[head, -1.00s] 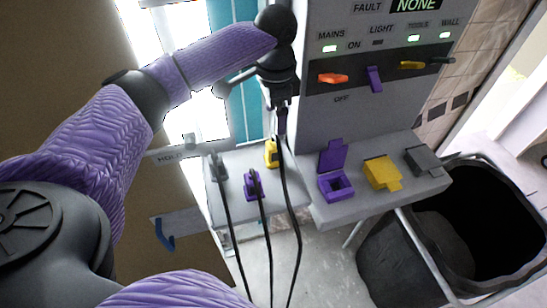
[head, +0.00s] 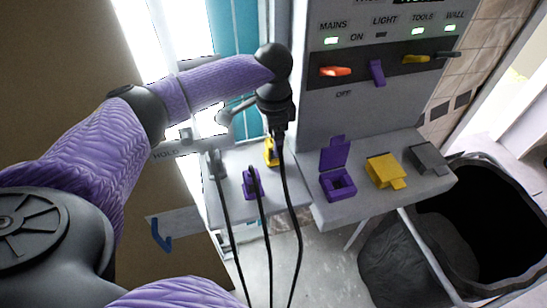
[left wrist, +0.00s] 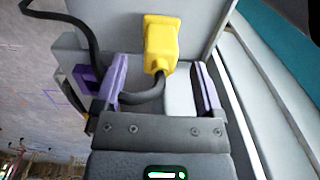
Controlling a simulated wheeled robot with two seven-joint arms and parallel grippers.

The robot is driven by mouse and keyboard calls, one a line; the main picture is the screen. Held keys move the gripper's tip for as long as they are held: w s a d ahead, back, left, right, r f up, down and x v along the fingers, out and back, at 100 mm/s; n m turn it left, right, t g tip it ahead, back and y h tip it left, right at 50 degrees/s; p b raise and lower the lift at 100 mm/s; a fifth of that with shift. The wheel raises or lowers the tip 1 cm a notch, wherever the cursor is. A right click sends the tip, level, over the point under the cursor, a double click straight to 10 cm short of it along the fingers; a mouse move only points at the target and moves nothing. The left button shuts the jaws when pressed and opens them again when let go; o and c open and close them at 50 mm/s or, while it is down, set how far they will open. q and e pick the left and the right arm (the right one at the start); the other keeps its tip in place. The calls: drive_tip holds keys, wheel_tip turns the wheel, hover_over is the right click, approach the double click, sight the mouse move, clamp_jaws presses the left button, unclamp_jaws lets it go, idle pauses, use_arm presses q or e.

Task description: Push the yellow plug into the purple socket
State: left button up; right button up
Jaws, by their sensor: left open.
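The yellow plug (head: 270,152) stands on the grey shelf beside the panel, its cable hanging toward me. The left wrist view shows it (left wrist: 160,42) just beyond my left gripper (left wrist: 160,86), with its cable passing between the open purple fingers. The fingers look apart from the plug body. In the head view my left gripper (head: 279,130) is above and close to the plug, partly covering it. The purple socket (head: 338,184) is on the ledge to the right, its lid raised and its opening empty. My right gripper is out of view.
A purple plug (head: 251,184) and a grey plug (head: 215,163) stand on the same shelf (head: 285,200). A yellow-covered socket (head: 385,171) and a grey-covered socket (head: 430,157) sit right of the purple socket. The switch panel (head: 385,70) rises behind. A black bin (head: 400,265) stands at right.

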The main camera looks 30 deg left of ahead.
use_arm(q)
wheel_tip(320, 180, down, 3)
drive_tip(key=shift+r, duration=0.2)
clamp_jaws()
drive_tip(key=shift+s+d+r, duration=0.1)
drive_tip(key=shift+r, duration=0.4)
wheel_tip(320, 180, up, 7)
drive_tip(key=shift+d+f+p, duration=0.1)
drive_tip(key=shift+f+p, duration=0.1)
drive_tip(key=shift+p, duration=1.05)
drive_tip(key=s+d+p, duration=0.3)
drive_tip(key=s+d, duration=0.9)
drive_tip(key=d, duration=0.2)
drive_tip(key=shift+s+d+f, duration=0.25)
drive_tip(key=shift+s+d, duration=0.15)
drive_tip(key=shift+p, duration=0.3)
